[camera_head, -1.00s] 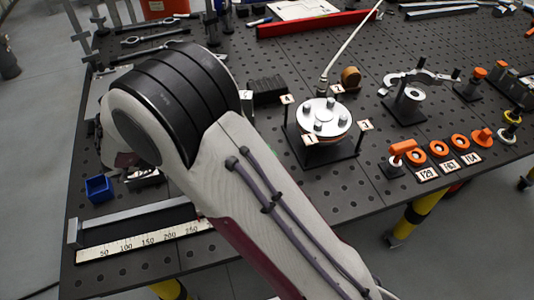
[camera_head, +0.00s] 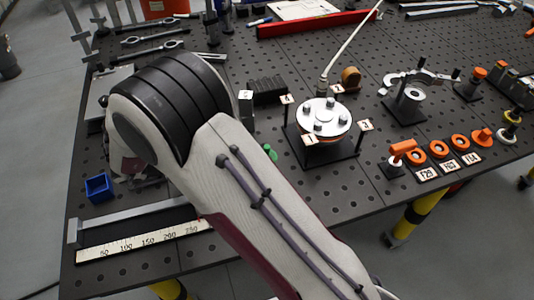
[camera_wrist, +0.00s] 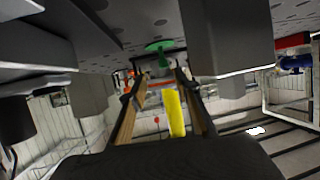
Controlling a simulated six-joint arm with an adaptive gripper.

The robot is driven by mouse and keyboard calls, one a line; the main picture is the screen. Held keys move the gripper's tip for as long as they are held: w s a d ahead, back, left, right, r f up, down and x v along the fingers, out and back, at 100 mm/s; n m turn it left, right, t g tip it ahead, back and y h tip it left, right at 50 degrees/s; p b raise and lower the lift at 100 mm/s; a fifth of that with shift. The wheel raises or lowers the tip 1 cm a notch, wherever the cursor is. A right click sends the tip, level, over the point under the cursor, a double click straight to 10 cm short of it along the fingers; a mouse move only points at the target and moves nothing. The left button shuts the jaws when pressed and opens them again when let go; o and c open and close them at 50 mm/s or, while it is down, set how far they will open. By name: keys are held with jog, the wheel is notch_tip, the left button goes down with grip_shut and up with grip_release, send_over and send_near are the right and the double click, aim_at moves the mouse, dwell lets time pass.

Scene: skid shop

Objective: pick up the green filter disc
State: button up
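The green filter disc (camera_wrist: 160,47) shows near the upper middle of the wrist view, seen nearly edge-on, with a short green stem. In the head view a small green piece (camera_head: 270,152) shows just right of my arm, apparently the same disc. My gripper (camera_wrist: 157,76) is open in the wrist view, its two fingers apart with the green stem between or just beyond their tips. I cannot tell whether a finger touches it. In the head view my arm hides the gripper.
A round metal flange on a black stand (camera_head: 324,120) stands right of the arm. Orange rings (camera_head: 439,150) with number tags lie farther right. A blue bin (camera_head: 99,187) and a ruler (camera_head: 140,241) are at left. Perforated table between arm and flange is mostly bare.

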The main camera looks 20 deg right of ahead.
aim_at(265, 148)
jog(key=shift+d, duration=0.15)
jog(key=shift+w+x, duration=0.2)
jog(key=shift+x, duration=1.1)
jog(key=shift+w+x, duration=0.2)
jog(key=shift+x, duration=1.05)
jog(key=c, duration=0.9)
